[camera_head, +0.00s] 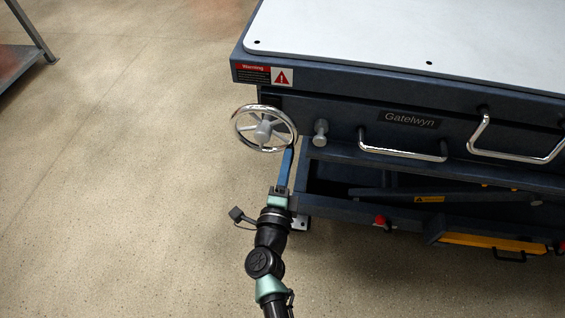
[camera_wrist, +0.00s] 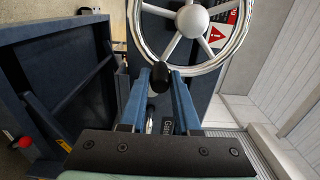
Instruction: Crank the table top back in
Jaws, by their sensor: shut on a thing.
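The table top (camera_head: 400,35) is a white plate with dark screw holes on a dark blue frame. A chrome handwheel (camera_head: 241,139) with a grey hub and spokes is on the left side of the table's front, below the warning label. In the wrist view the wheel (camera_wrist: 206,57) is at the top. My gripper (camera_head: 289,152) reaches up to the wheel's lower right rim. In the wrist view my blue fingers (camera_wrist: 160,85) are shut on a black knob (camera_wrist: 155,75) at the wheel's lower rim. The knob is hidden in the head view.
A grey knob (camera_head: 320,132) and chrome handles (camera_head: 402,152) are right of the wheel. Below them is an open bay with a yellow-fronted drawer (camera_head: 490,242). A metal shelf (camera_head: 22,50) stands far left. The floor (camera_head: 120,150) left of the table is clear.

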